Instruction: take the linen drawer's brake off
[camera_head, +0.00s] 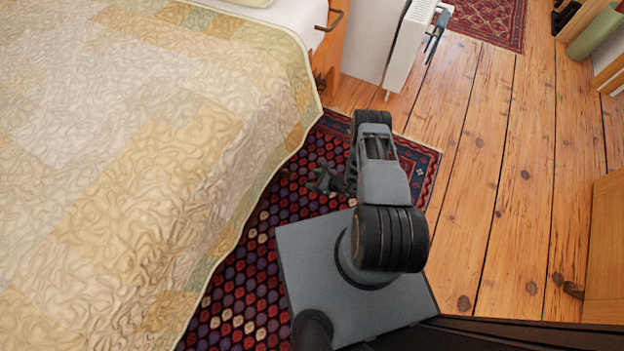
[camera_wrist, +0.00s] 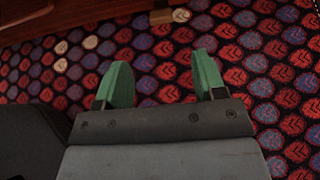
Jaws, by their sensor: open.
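My gripper (camera_head: 320,180) is low beside the bed, over the dark patterned rug. In the wrist view my gripper (camera_wrist: 162,70) shows two green fingertips set wide apart, with only rug between them. A small wooden piece (camera_wrist: 170,16) lies ahead of the fingertips at the top edge, apart from them; I cannot tell whether it is the brake. A dark reddish wooden surface (camera_wrist: 60,14) fills the top left corner, perhaps the linen drawer's front. In the head view the quilt's overhang hides the bed's side, and I cannot make out the drawer or its brake.
The bed with a patchwork quilt (camera_head: 150,150) fills the left. The patterned rug (camera_head: 250,300) lies along it. A white radiator (camera_head: 408,48) stands beyond my arm, near a wooden bed post (camera_head: 329,55). Bare plank floor (camera_head: 500,180) is open on the right. A wooden piece of furniture (camera_head: 606,250) stands at the right edge.

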